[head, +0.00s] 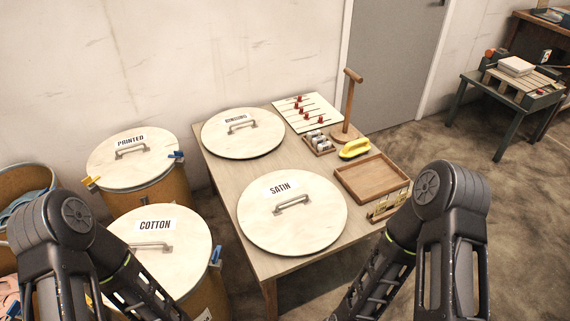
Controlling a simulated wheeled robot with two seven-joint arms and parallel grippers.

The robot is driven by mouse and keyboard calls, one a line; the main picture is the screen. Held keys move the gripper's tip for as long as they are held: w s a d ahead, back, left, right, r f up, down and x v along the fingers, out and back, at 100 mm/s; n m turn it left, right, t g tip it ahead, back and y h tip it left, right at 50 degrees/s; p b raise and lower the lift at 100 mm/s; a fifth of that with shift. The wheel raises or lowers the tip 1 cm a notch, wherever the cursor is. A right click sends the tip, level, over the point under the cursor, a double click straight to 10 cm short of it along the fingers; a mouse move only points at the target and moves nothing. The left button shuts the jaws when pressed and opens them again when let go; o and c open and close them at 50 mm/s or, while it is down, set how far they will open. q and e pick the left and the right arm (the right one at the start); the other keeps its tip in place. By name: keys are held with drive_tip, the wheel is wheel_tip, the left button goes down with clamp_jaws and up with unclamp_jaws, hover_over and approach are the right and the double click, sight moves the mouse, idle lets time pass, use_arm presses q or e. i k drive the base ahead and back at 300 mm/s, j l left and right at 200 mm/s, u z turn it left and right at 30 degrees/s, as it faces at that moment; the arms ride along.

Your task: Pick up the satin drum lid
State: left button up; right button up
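The satin drum lid (310,228) is a round, pale wooden disc lying flat on the front part of the wooden table. It has a white label reading SATIN and a grey metal bar handle (292,204) near its middle. My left arm comes in at the lower left and my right arm at the lower right, in front of the table. Both grippers are below the picture's edge, so neither can be seen. Nothing is seen touching the lid.
Another lid (243,134) lies at the table's back left. A wooden tray (371,180), yellow-handled tool (355,149), wooden stand (347,105) and pegged board (307,112) occupy the right and back. Lidded drums PRINTED (131,158) and COTTON (160,249) stand left of the table.

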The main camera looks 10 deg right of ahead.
sight(284, 212)
drive_tip(key=i+l+u, duration=0.25)
drive_tip(key=u, duration=0.2)
drive_tip(key=i+l+u, duration=0.5)
drive_tip(key=l+u, duration=0.35)
drive_tip(key=j, duration=0.1)
